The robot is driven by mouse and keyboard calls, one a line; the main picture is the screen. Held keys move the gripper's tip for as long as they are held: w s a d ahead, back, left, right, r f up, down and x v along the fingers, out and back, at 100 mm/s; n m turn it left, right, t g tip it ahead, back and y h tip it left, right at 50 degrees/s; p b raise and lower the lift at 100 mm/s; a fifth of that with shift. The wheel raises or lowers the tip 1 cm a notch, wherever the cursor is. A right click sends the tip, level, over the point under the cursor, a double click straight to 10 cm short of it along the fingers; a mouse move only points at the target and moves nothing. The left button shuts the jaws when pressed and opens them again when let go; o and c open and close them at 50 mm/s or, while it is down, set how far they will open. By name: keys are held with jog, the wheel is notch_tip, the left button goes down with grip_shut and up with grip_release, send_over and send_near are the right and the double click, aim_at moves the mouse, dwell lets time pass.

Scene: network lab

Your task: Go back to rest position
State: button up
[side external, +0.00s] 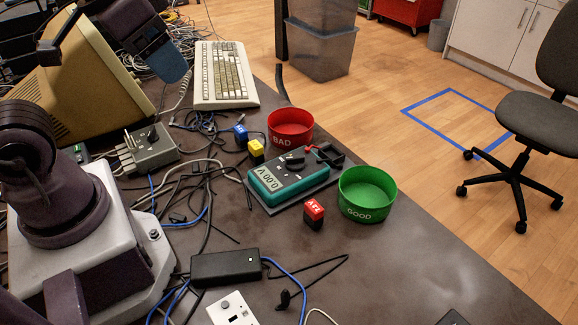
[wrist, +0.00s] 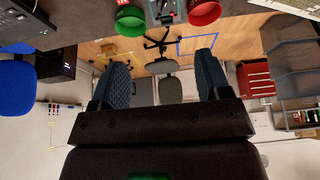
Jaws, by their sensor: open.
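My gripper (wrist: 162,72) is open and empty, its two blue textured fingers spread apart in the wrist view. In the side external view my gripper (side external: 172,66) is raised at the top left, above the keyboard's left side, with one blue finger showing. No object is between the fingers. The wrist view looks out past the table, with the scene upside down.
On the table are a red BAD bowl (side external: 290,128), a green GOOD bowl (side external: 366,194), a teal multimeter (side external: 289,181), blue (side external: 241,133), yellow (side external: 256,149) and red (side external: 314,211) blocks, a keyboard (side external: 224,78), a beige monitor (side external: 85,80) and many loose cables.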

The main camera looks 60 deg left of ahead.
jog(key=shift+s+d+r+t, duration=0.15)
jog(key=shift+r+t, duration=0.15)
jog(key=shift+r, duration=0.25)
